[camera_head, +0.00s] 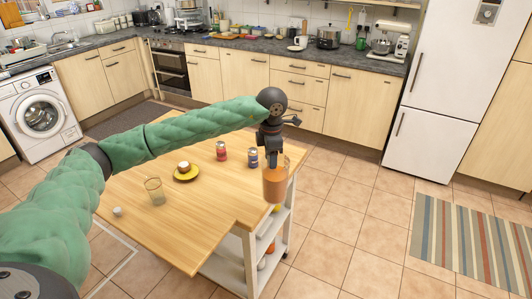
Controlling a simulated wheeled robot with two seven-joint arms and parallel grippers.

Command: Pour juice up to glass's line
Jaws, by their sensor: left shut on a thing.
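My left gripper (272,140) is shut on an orange-brown juice container (275,184) and holds it roughly upright. In the head view the container overlaps the right edge of the wooden table; its exact height above the table cannot be told. A clear glass (154,191) stands upright on the left part of the table, well to the left of the gripper. It looks empty, and its line is too small to make out. My right gripper is not in view.
The wooden cart table (200,225) also bears a yellow plate (187,175) with a small cake, a red can (221,151), a blue can (253,158) near the gripper, and a small white object (118,211). The front middle of the tabletop is clear.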

